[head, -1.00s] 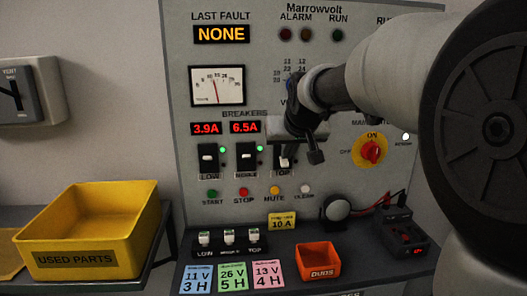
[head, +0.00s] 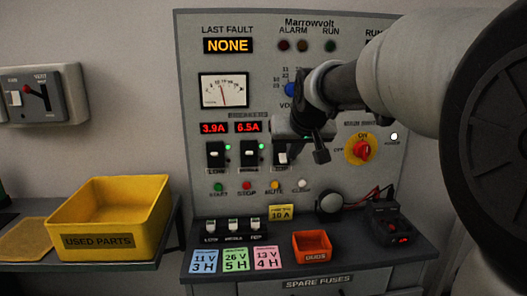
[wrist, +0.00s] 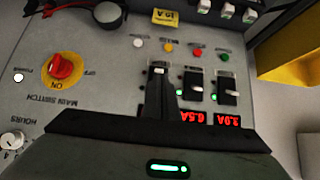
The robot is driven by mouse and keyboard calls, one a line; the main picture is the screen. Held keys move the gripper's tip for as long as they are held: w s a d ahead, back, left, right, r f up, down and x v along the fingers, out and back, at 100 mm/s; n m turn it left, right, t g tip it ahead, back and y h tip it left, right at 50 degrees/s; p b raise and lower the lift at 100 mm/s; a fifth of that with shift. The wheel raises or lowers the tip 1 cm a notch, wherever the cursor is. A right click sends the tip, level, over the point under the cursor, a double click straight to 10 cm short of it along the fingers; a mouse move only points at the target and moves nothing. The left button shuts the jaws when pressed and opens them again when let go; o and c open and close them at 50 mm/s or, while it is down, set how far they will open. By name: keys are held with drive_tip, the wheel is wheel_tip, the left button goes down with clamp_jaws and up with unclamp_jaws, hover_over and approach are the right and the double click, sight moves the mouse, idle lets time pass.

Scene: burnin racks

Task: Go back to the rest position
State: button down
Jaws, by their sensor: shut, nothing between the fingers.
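My gripper (head: 319,156) is shut and empty in front of the grey control panel (head: 190,100), beside and to the right of the breaker labelled TOP (head: 281,155) in the head view. My arm reaches in from the right and hides part of the panel, including the area above that breaker. In the wrist view the closed fingers (wrist: 160,92) point at the panel, which appears upside down. They overlap the nearest breaker (wrist: 158,70) there; whether they touch it I cannot tell. Green lamps glow beside the LOW and MIDDLE breakers.
A yellow USED PARTS bin (head: 100,242) stands on a side shelf at left. The panel's ledge holds an orange DUDS bin (head: 312,260), coloured cards (head: 236,260), a fuse holder (head: 237,243) and a black meter (head: 390,235). The red main switch (head: 362,150) is right of my gripper.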

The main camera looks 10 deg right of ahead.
drive_tip(key=s+f+g, duration=0.1)
drive_tip(key=s+f, duration=0.2)
drive_tip(key=s, duration=0.7)
drive_tip(key=s+f+g, duration=0.1)
drive_tip(key=s+f, duration=0.3)
drive_tip(key=s, duration=0.6)
drive_tip(key=s+f+g, duration=0.1)
drive_tip(key=s+f, duration=0.2)
drive_tip(key=s, duration=0.8)
wheel_tip(320, 180, up, 20)
drive_tip(key=p, duration=2.1)
drive_tip(key=shift+s+g, duration=0.25)
drive_tip(key=shift+g, duration=0.05)
drive_tip(key=shift+f, duration=0.15)
